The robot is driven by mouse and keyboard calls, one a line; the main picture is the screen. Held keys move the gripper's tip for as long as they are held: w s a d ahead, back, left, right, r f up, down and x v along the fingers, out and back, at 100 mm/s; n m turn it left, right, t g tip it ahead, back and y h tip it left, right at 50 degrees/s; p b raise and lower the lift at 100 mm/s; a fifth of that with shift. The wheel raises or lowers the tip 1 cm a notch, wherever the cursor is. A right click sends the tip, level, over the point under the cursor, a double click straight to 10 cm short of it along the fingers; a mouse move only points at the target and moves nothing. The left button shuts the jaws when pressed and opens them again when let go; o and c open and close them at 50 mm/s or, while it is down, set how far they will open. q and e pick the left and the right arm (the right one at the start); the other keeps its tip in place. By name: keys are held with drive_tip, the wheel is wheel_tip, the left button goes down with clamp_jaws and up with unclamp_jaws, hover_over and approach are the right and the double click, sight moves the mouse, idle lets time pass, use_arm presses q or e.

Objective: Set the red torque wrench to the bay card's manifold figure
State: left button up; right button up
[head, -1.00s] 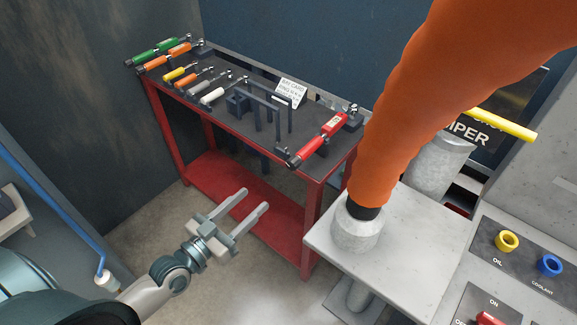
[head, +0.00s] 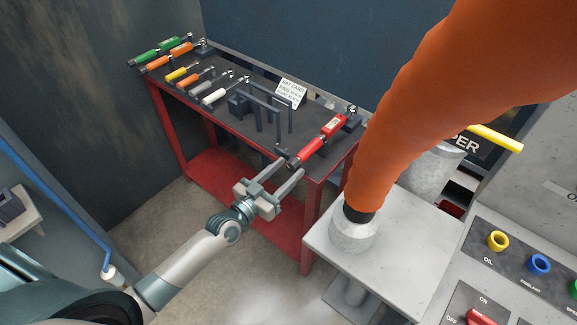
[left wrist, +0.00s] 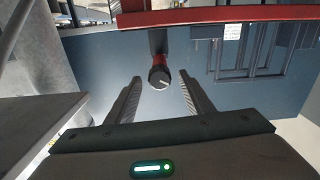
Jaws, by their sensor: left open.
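The red torque wrench (head: 323,138) lies on the right end of the red-framed bench, its head toward a dark block at the back and its handle end at the front edge. My left gripper (head: 291,168) is open and empty just in front of that handle end. In the left wrist view the wrench's round dark end (left wrist: 160,79) sits ahead, in line with the gap between the fingers (left wrist: 160,90); I cannot tell whether they touch it. The white bay card (head: 291,91) stands at the back of the bench; its figures are too small to read. My right gripper is not in view.
Several other wrenches, green, orange, yellow and white, lie on the left of the bench (head: 225,123). A dark frame (head: 268,107) stands mid-bench. A large orange pipe (head: 430,110) and a grey stand (head: 400,232) crowd the right. The floor in front is free.

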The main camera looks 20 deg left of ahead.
use_arm(q)
drive_tip(key=shift+w+d, duration=0.25)
drive_tip(key=shift+w, duration=0.35)
drive_tip(key=c, duration=1)
drive_tip(key=shift+c, duration=0.2)
